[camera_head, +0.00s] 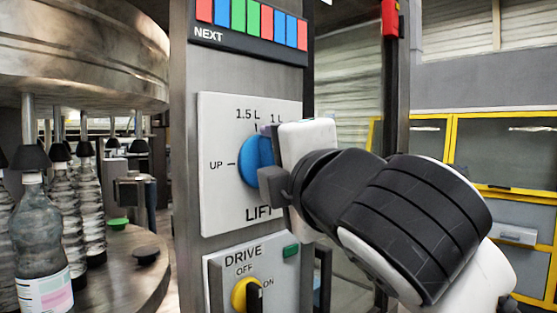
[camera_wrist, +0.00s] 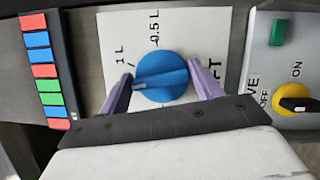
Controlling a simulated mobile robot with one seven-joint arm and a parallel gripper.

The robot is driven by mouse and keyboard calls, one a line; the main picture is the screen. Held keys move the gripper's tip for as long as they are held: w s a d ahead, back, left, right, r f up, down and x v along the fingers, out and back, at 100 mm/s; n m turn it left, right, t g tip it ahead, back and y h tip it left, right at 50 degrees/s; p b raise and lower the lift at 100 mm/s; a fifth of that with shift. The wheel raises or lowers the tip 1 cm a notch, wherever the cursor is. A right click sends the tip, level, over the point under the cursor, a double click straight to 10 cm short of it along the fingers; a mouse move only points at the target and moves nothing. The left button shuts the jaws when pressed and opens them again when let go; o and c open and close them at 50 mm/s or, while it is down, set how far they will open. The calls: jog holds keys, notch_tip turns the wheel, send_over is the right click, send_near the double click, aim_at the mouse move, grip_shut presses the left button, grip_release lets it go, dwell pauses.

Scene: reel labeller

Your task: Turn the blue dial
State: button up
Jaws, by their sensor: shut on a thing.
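The blue dial (camera_head: 254,161) is on a white LIFT panel (camera_head: 217,120), with marks UP at the left, 1.5 L above and 1 L at the upper right. My gripper (camera_head: 268,158) reaches it from the right and covers its right side. In the wrist view the whole round face of the dial (camera_wrist: 165,62) shows, with a raised ridge across it and a pale line near the ridge's left end. My gripper's two purple fingers (camera_wrist: 163,88) stand on either side of the dial, shut on it.
Below is a DRIVE panel with a yellow switch (camera_head: 240,293) and a green button (camera_head: 291,251). Above is a strip of coloured blocks marked NEXT (camera_head: 250,41). Bottles (camera_head: 38,235) stand on a round machine table at the left.

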jog(key=shift+m, duration=0.3)
jog(key=o, duration=0.9)
jog(key=r+b+v, duration=0.1)
jog(key=b+v, duration=0.3)
jog(key=v, duration=0.9)
jog(key=shift+s+f, duration=0.4)
jog(key=shift+s, duration=0.05)
jog(key=shift+d, duration=0.1)
